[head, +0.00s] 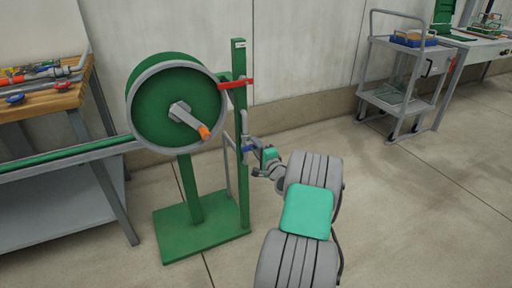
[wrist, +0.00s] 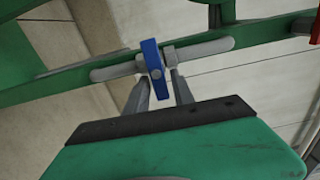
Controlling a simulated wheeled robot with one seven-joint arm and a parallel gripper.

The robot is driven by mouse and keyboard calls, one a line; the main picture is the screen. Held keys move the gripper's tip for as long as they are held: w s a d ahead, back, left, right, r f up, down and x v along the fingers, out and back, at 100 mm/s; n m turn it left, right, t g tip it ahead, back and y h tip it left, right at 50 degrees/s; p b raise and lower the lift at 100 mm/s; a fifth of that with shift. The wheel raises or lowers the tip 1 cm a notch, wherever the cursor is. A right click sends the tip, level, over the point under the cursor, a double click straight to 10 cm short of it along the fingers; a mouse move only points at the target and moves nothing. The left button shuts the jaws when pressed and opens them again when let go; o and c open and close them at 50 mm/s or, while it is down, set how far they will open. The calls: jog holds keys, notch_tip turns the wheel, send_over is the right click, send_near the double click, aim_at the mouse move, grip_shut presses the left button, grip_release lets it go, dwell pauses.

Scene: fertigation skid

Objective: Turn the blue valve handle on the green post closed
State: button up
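The green post (head: 240,115) stands upright on a green base plate. The blue valve handle (wrist: 152,60) sits on a grey pipe (wrist: 205,48) that runs along the post, and lies roughly crosswise to that pipe. In the head view the handle (head: 247,148) is small and partly hidden by my gripper (head: 258,163). In the wrist view my gripper (wrist: 161,82) has its two grey fingers apart. The near end of the handle reaches between the fingertips, with a gap visible on each side. I cannot tell whether either finger touches it.
A red lever (head: 236,84) sits higher on the post. A green hose reel (head: 165,105) with an orange-tipped crank (head: 190,122) stands at left. A wooden-topped bench (head: 45,103) holds tools. A grey cart (head: 400,90) stands back right. The floor on the right is clear.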

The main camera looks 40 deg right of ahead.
jog(key=shift+o, duration=0.7)
jog(key=p+v, duration=0.1)
jog(key=v, duration=0.7)
